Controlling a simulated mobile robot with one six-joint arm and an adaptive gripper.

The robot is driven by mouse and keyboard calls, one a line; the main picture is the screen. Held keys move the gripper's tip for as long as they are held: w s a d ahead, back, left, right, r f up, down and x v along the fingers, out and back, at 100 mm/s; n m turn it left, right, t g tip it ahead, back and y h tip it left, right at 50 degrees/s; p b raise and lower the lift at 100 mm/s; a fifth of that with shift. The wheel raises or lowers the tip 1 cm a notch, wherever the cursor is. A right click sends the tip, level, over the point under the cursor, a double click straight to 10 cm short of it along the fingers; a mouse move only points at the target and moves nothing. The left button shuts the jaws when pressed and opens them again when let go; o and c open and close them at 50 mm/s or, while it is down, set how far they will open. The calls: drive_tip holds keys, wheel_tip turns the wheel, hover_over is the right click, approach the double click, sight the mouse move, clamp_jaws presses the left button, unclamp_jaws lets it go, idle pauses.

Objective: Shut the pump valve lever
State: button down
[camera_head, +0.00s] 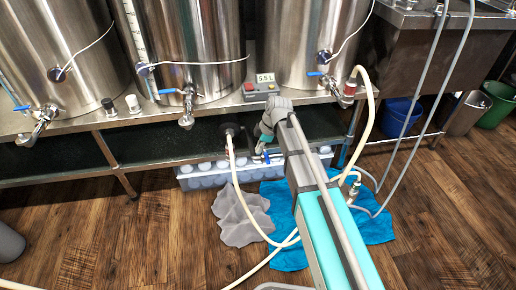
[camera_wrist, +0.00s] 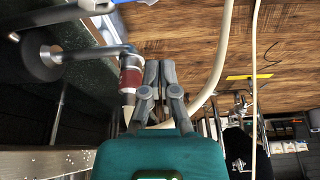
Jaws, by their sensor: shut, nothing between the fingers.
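The pump (camera_head: 229,130) is a dark round body under the steel bench in the head view. It shows at the left of the wrist view (camera_wrist: 38,55), with a metal valve fitting and a red hose collar (camera_wrist: 131,76) beside it. A blue lever (camera_head: 267,155) shows close to my gripper (camera_head: 261,147) in the head view. A piece of metal with blue (camera_wrist: 100,5) is cut off at the wrist view's top edge, probably the valve and lever. In the wrist view my gripper (camera_wrist: 159,66) is shut and empty, just right of the red collar. Contact with the lever cannot be told.
A cream hose (camera_head: 236,190) runs from the pump across the floor. A clear crate (camera_head: 200,179) stands under the bench (camera_head: 160,125). Grey and blue cloths (camera_head: 285,257) lie on the wood floor. Steel tanks (camera_head: 190,50) with blue-handled taps stand above.

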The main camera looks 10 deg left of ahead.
drive_tip(key=shift+p+v, duration=1.6)
drive_tip(key=shift+v, duration=0.4)
drive_tip(key=s+d+r+m+h+p, duration=0.1)
drive_tip(key=s+d+r+m+p, duration=0.1)
drive_tip(key=s+d+m, duration=0.45)
drive_tip(key=s+d+r+m+t+h+p, duration=0.1)
drive_tip(key=s+d+r+m+h+p, duration=0.15)
drive_tip(key=d+m, duration=0.7)
drive_tip(key=s+d+r+m+p, duration=0.15)
drive_tip(key=s+d+m, duration=0.35)
drive_tip(key=d, duration=0.5)
wheel_tip(320, 180, up, 37)
drive_tip(key=p, duration=3.8)
drive_tip(key=shift+d, duration=0.15)
drive_tip(key=shift+s+f, duration=0.1)
drive_tip(key=shift+s, duration=0.05)
